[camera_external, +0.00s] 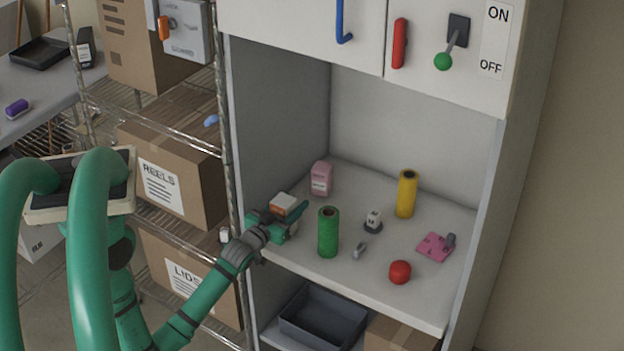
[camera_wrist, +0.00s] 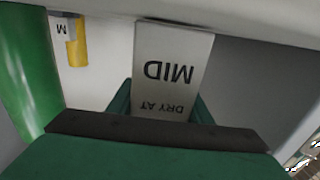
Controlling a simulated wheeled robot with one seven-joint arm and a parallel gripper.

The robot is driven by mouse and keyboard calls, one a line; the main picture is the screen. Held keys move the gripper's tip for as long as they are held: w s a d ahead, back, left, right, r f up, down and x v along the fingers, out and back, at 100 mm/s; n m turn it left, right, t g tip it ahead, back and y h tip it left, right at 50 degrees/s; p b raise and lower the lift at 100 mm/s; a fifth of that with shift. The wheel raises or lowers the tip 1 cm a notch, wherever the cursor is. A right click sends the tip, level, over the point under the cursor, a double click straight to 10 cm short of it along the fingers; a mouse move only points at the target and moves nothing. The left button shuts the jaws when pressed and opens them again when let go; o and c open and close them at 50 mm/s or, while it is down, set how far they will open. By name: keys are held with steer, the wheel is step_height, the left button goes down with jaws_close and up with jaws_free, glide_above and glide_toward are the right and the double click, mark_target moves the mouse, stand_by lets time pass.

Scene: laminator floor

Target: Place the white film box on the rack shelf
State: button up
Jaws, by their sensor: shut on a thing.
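In the wrist view the box (camera_wrist: 172,65) sits between the green fingers and shows a pale face with dark upside-down lettering, "MID" and "DRY AT". I cannot tell whether its underside touches the worktop. The wire rack (camera_external: 229,150) stands left of the cabinet; its shelves hold cartons, including one marked REELS (camera_external: 180,175) and one marked LIDS (camera_external: 190,270).
The worktop (camera_external: 330,275) holds a green roll (camera_external: 328,232) close right of my gripper, a pink carton (camera_external: 321,178) behind, a yellow roll (camera_external: 407,195), a red knob-like object (camera_external: 400,272) and small items. The cabinet's left wall (camera_external: 275,130) stands between worktop and rack.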

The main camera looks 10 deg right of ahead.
steer(key=shift+f, duration=0.1)
steer(key=o, duration=1.3)
steer(key=shift+f, duration=0.1)
steer(key=v, duration=1)
steer(key=shift+s+a+f, duration=0.25)
steer(key=shift+s, duration=0.05)
